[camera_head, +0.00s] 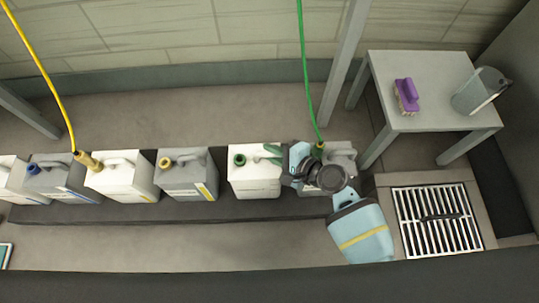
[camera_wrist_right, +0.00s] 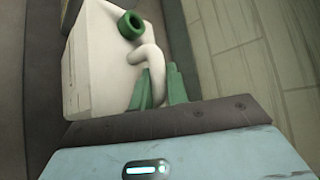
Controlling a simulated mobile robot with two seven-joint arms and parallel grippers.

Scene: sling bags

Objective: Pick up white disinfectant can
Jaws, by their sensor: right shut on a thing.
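A white can (camera_head: 255,181) with a green cap stands upright in the row on the dark low platform. My right gripper (camera_head: 272,154) has its green fingers at the handle on top of this can. In the right wrist view the fingers (camera_wrist_right: 158,86) are shut on the curved white handle, with the white can (camera_wrist_right: 92,65) beyond and its green open-ringed neck above. The can appears to rest on the platform still. My left gripper is not in view.
A grey can (camera_head: 342,157) stands right of the gripper, partly hidden by my arm, with a green hose (camera_head: 306,80) above. Left are a grey can (camera_head: 187,178), a white can (camera_head: 122,180) with a yellow hose, and others. A grey table (camera_head: 428,80) holds a purple brush (camera_head: 406,95) and jug (camera_head: 478,92).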

